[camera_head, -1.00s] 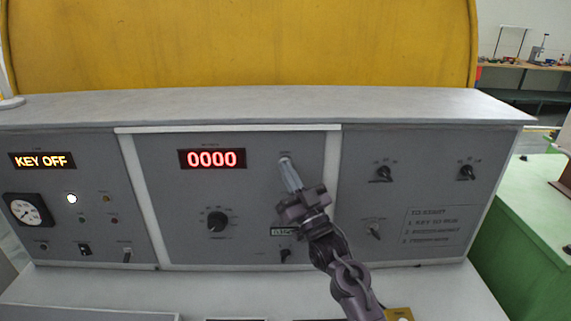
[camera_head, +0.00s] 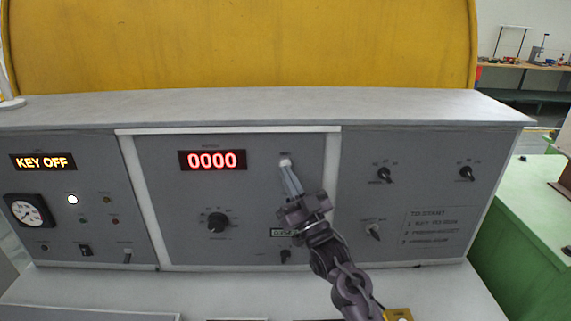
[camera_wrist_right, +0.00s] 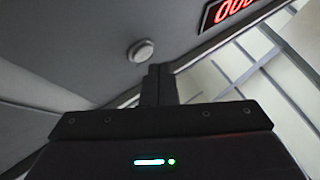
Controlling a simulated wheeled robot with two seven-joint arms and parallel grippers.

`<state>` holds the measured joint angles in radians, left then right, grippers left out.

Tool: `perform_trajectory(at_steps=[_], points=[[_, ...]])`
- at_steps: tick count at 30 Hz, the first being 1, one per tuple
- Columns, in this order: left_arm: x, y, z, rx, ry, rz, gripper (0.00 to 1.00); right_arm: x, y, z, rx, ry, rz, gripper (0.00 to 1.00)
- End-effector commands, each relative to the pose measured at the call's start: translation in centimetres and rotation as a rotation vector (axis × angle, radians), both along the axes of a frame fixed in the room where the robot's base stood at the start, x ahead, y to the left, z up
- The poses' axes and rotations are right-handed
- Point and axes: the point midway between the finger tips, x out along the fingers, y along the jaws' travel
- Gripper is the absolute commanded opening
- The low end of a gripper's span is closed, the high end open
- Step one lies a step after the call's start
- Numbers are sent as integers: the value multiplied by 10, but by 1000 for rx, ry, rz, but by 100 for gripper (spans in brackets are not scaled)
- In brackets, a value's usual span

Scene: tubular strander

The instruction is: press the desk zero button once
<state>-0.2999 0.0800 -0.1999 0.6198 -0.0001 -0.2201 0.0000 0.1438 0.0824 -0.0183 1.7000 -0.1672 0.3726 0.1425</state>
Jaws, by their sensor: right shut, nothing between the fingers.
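The desk zero button (camera_head: 285,162) is a small round pale button on the grey middle panel, right of the red display (camera_head: 212,160) that reads 0000. My right gripper (camera_head: 288,171) is shut and empty, its fingertips just below the button in the head view. In the right wrist view the button (camera_wrist_right: 141,51) is a round whitish cap on the panel, just beyond the tips of the shut fingers (camera_wrist_right: 158,70), with a gap showing between them. My left gripper is in neither view.
A black rotary knob (camera_head: 216,221) is on the middle panel. A KEY OFF display (camera_head: 43,161) and a gauge (camera_head: 29,211) are on the left panel. The right panel carries several switches (camera_head: 384,174). A grey ledge (camera_head: 270,106) overhangs the panels.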

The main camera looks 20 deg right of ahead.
Motion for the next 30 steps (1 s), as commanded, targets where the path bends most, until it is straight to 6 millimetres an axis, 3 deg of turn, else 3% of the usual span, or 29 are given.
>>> perform_trajectory(at_steps=[5, 19, 30], points=[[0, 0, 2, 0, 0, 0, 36, -4, 1, 1, 0, 0, 0, 0], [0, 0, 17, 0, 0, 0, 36, -45, 13, 1, 0, 1, -1, 0], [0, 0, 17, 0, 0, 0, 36, -48, 14, 0, 0, -1, 0, 0]])
